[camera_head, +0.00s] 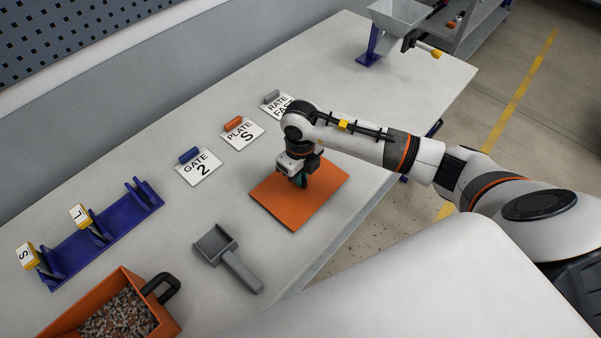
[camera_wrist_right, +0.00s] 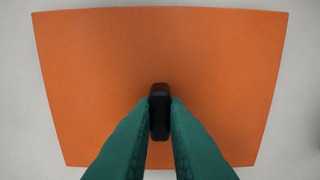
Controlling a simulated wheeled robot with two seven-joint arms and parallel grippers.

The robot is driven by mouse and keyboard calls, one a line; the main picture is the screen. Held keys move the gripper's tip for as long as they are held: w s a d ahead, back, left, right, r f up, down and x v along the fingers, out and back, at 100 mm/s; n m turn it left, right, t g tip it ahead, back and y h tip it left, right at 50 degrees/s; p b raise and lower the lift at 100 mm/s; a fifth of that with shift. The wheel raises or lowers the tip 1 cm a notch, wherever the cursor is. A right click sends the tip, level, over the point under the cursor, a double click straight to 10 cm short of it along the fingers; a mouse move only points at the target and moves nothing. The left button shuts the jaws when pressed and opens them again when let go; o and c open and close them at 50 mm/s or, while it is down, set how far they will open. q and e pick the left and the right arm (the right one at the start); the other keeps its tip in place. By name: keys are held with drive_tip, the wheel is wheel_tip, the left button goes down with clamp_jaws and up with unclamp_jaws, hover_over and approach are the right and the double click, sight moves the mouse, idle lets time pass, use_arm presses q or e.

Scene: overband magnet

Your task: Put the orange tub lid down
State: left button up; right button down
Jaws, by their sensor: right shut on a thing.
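The orange tub lid (camera_head: 322,200) is a flat square panel at the middle of the table in the head view. It fills most of the right wrist view (camera_wrist_right: 95,70), with a dark handle (camera_wrist_right: 159,112) at its centre. My right gripper (camera_head: 300,180) is above the lid, and its green fingers (camera_wrist_right: 160,125) are shut on that handle. The lid is on or very close to the table top; I cannot tell whether there is a gap under it. My left gripper is not in view.
A grey scoop (camera_head: 232,262) lies left of the lid. An orange tub (camera_head: 172,326) of granules stands at the lower left. A blue rack (camera_head: 118,222) and cards reading GATE 2 (camera_head: 200,170), PLATE S (camera_head: 243,136) and RATE FAST (camera_head: 274,106) are behind. The table's front edge is close to the lid.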

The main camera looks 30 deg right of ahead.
drive_tip(key=shift+f, duration=0.15)
drive_tip(key=c, duration=1.5)
unclamp_jaws()
drive_tip(key=shift+o, duration=0.2)
wheel_tip(320, 180, up, 12)
drive_tip(key=b, duration=0.2)
drive_tip(key=shift+r, duration=0.2)
drive_tip(key=shift+f, duration=0.1)
